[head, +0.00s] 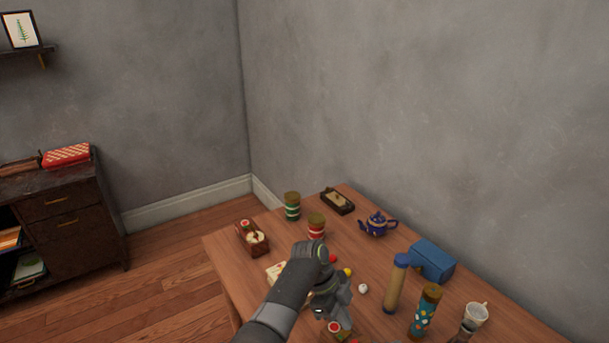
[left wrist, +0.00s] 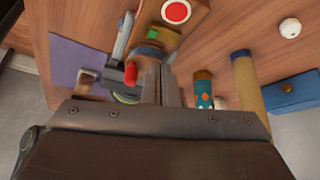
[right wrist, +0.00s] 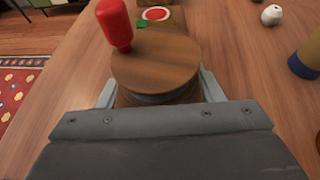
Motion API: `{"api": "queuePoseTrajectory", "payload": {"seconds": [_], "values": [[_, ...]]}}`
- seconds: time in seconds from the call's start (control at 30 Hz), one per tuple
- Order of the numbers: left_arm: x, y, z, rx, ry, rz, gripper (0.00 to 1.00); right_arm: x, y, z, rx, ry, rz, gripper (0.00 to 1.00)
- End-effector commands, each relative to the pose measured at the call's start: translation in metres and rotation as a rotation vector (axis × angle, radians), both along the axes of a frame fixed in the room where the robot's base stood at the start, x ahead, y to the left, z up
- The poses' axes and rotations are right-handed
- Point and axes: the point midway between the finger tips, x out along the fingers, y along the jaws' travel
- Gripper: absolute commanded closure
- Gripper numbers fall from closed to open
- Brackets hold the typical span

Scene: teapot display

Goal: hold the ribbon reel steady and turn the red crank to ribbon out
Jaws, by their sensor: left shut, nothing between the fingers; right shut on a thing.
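The ribbon reel, a round wooden body (right wrist: 155,70), stands between the fingers of my right gripper (right wrist: 157,90) in the right wrist view. The red crank knob (right wrist: 116,25) stands upright at the left edge of its top. In the left wrist view the red knob (left wrist: 130,73) is just left of my left gripper (left wrist: 163,85), whose fingers are together and empty. The left gripper (head: 335,308) is also low in the head view, above the table. Beside the reel, a wooden piece with a red-and-white disc (right wrist: 156,14) has a green patch. I cannot make out any ribbon.
The wooden table (head: 235,262) also holds a tan cylinder with a blue cap (head: 396,285), a patterned teal tube (head: 424,312), a blue box (head: 432,260), a white cup (head: 475,314) and a blue teapot (head: 377,224). Striped jars (head: 292,207) stand farther back.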

Motion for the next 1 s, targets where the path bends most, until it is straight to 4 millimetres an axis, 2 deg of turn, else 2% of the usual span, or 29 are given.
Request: {"api": "queuePoseTrajectory", "payload": {"seconds": [1.0], "values": [[-0.0074,-0.0059,0.0001,0.000,0.000,0.000,1.00,0.0002,-0.0001,0.0002,-0.001,-0.001,-0.001,0.74]]}}
